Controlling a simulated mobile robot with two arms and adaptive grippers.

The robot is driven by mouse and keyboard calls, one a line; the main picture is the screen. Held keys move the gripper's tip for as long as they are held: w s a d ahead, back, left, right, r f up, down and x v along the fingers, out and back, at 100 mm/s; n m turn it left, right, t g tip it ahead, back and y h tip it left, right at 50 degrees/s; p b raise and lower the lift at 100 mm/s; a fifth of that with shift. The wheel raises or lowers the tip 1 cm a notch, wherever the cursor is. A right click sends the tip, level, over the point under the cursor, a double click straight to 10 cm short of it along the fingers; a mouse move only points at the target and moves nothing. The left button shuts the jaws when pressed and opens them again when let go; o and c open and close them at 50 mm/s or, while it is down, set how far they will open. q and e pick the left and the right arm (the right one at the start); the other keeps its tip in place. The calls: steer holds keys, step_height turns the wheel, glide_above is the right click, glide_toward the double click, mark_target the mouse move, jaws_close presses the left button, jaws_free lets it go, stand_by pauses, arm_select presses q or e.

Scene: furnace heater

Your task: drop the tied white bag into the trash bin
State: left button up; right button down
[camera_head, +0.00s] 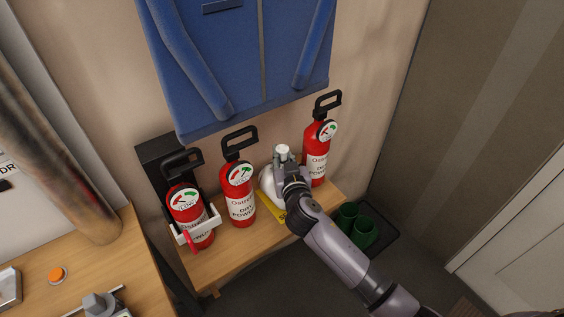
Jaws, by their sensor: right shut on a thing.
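My right gripper (283,155) reaches in from the lower right over the wooden bench. It is shut on a small white piece at its tip, which looks like the top of the white bag. A rounded white shape (266,182), partly hidden behind the gripper and wrist, shows just left of it; I cannot tell for sure that both are one bag. I see no trash bin that I can make out. My left gripper is out of view.
Red extinguishers stand on the bench (240,245): one at left (190,213) in a white bracket, one in the middle (238,190), one at right (317,150) close beside my gripper. A yellow item (270,207) lies by the wrist. Green boots (362,232) stand on a dark tray.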

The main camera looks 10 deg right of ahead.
steer(key=shift+r, duration=0.35)
step_height(320, 180, up, 6)
steer(key=shift+s+r, duration=0.1)
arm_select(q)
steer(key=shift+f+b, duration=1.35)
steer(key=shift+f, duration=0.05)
arm_select(e)
steer(key=s+d, duration=0.2)
steer(key=s, duration=0.7)
steer(key=s+d, duration=0.3)
steer(key=s, duration=0.6)
steer(key=shift+d+r, duration=0.2)
steer(key=shift+d, duration=0.15)
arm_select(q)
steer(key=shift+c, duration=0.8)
arm_select(e)
steer(key=shift+s+d, duration=0.1)
